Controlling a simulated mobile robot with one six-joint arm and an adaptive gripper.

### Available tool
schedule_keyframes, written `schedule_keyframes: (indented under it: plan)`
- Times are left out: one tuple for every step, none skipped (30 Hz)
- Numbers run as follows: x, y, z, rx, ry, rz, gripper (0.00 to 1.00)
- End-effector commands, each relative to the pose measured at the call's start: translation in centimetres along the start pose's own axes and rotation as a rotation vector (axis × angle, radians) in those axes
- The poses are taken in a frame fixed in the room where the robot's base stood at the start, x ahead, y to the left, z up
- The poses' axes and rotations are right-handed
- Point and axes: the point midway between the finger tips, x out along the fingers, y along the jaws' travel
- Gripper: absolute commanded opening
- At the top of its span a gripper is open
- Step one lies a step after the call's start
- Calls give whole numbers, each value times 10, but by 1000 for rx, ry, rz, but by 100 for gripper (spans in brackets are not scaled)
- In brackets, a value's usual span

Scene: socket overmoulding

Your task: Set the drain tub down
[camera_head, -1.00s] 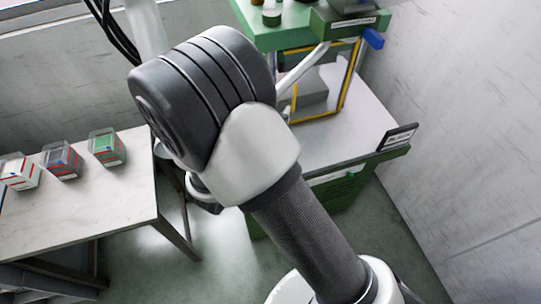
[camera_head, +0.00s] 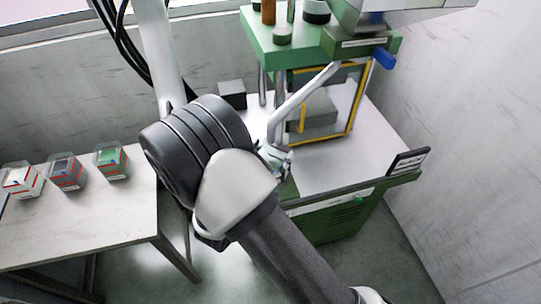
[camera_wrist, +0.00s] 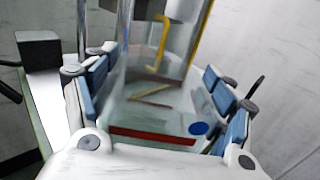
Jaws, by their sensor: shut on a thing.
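In the wrist view a clear tub (camera_wrist: 150,118) sits between the blue-padded fingers of my gripper (camera_wrist: 160,88). The gripper is shut on it. The tub has a red strip and a blue dot on its near wall, and a few thin pieces show inside. I take it to be the drain tub; no name on it can be read. Whether its bottom touches anything is hidden. In the head view my arm hides the tub and most of the gripper.
A green machine bench (camera_head: 322,178) has a grey top, a yellow-edged guard (camera_head: 352,122) and a dark label stand (camera_head: 408,161). A dark box (camera_head: 232,92) is at its back left. Three small bins (camera_head: 68,173) stand on the left table (camera_head: 80,225); its front is clear.

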Motion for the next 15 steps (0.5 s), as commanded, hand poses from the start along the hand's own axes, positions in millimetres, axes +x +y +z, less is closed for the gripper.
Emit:
schedule_keyframes:
  plan:
    - [0, 0, 0, 0, 0, 0, 34]
    - [0, 0, 0, 0, 0, 0, 34]
    - [0, 0, -1, -1, 0, 0, 34]
    - [0, 0, -2, -1, 0, 0, 34]
    - [0, 0, -4, -1, 0, 0, 34]
    - [0, 0, -4, -1, 0, 0, 77]
    - [0, 0, -4, -1, 0, 0, 79]
    - [0, 0, -3, -1, 0, 0, 81]
    - [0, 0, -3, -1, 0, 0, 83]
    - [0, 0, -3, -1, 0, 0, 85]
    - [0, 0, -3, -1, 0, 0, 87]
    - [0, 0, -3, -1, 0, 0, 90]
    - [0, 0, -3, -1, 0, 0, 92]
    - [0, 0, -3, -1, 0, 0, 94]
    - [0, 0, -3, -1, 0, 0, 96]
